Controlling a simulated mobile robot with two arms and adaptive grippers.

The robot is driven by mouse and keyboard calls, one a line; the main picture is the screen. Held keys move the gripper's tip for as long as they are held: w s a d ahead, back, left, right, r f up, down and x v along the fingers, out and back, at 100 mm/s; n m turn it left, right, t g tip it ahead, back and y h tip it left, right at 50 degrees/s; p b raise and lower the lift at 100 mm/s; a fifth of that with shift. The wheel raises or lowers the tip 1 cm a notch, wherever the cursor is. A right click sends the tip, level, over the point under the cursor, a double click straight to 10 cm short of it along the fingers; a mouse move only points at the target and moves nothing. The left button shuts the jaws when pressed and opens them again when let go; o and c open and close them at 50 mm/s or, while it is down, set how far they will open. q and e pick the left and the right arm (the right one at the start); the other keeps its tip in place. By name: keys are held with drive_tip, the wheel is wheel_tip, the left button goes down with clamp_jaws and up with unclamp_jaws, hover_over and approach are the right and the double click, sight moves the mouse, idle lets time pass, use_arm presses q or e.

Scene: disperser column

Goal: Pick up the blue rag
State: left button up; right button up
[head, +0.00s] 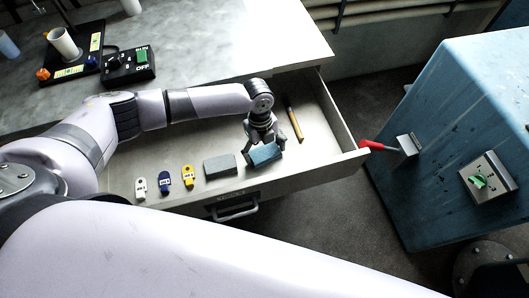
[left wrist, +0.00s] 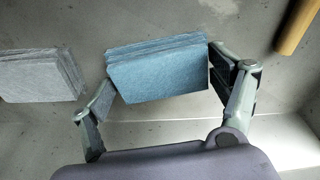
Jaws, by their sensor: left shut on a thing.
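The blue rag (head: 265,154) is a folded stack in the open drawer, at the right end of a row of small items. In the left wrist view the blue rag (left wrist: 158,72) lies between the two fingers, which touch its left and right sides. My left gripper (head: 262,146) reaches down into the drawer and is shut on the rag. It also shows in the left wrist view (left wrist: 165,95). Whether the rag is off the drawer floor I cannot tell. My right gripper is not in view.
A grey rag (head: 221,166) lies just left of the blue one. A wooden-handled tool (head: 295,123) lies to the right. The drawer's front wall (head: 300,177) is close. A blue cabinet (head: 440,130) with a red-handled lever stands right.

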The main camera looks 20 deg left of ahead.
sight(264, 151)
use_arm(q)
drive_tip(key=shift+r, duration=0.1)
wheel_tip(264, 151, up, 20)
drive_tip(key=b, duration=0.1)
idle(0.4)
